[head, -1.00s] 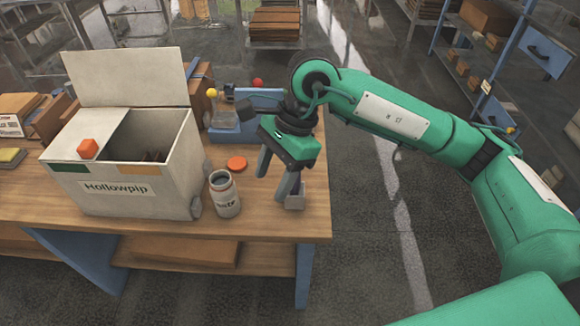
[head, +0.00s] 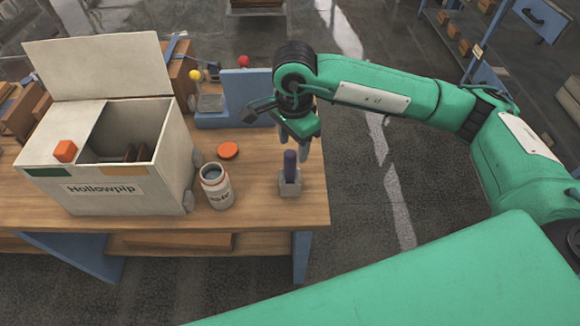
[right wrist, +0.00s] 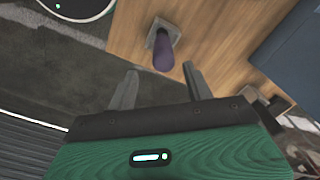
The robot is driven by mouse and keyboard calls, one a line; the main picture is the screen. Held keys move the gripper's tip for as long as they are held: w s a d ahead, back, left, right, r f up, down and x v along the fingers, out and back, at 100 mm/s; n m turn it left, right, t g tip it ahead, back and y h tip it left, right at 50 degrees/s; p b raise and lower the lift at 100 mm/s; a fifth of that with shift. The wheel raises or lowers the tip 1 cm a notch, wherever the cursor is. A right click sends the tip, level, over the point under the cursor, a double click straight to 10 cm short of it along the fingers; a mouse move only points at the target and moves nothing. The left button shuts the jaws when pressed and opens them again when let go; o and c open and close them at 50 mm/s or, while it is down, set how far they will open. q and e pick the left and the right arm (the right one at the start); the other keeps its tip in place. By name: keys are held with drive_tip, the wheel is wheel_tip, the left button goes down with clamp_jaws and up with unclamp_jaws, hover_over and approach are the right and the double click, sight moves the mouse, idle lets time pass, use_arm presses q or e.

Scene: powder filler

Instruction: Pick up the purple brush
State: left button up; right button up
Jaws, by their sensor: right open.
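The purple brush (head: 290,162) stands upright in a small grey holder (head: 290,186) near the right end of the wooden table. In the right wrist view the brush (right wrist: 164,54) shows with its holder beyond it, just ahead of the fingertips. My right gripper (head: 294,150) is open and is behind the brush in the head view, with nothing between its fingers. In the right wrist view its two fingers (right wrist: 157,70) stand apart, and the brush is close to the gap between them. My left gripper is not in view.
A jar (head: 216,187) stands left of the holder, with an orange lid (head: 228,150) behind it. A large open box (head: 120,188) labelled Hollowpip fills the table's left part. A blue stand (head: 246,92) is at the back. The table's right edge is close to the holder.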

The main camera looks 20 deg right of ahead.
sight(290, 153)
drive_tip(key=f, duration=0.1)
drive_tip(key=f+p, duration=0.1)
drive_tip(key=f, duration=0.1)
drive_tip(key=shift+w+a+f, duration=0.2)
drive_tip(key=shift+a+f, duration=0.1)
drive_tip(key=shift+f, duration=0.05)
drive_tip(key=shift+f+p, duration=0.3)
drive_tip(key=shift+f, duration=0.3)
drive_tip(key=c, duration=1.1)
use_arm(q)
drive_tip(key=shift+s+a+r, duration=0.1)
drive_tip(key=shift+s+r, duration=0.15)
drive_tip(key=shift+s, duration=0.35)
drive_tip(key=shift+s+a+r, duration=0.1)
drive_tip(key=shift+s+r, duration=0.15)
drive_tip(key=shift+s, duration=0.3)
use_arm(e)
drive_tip(key=shift+o, duration=0.2)
drive_tip(key=shift+r, duration=0.1)
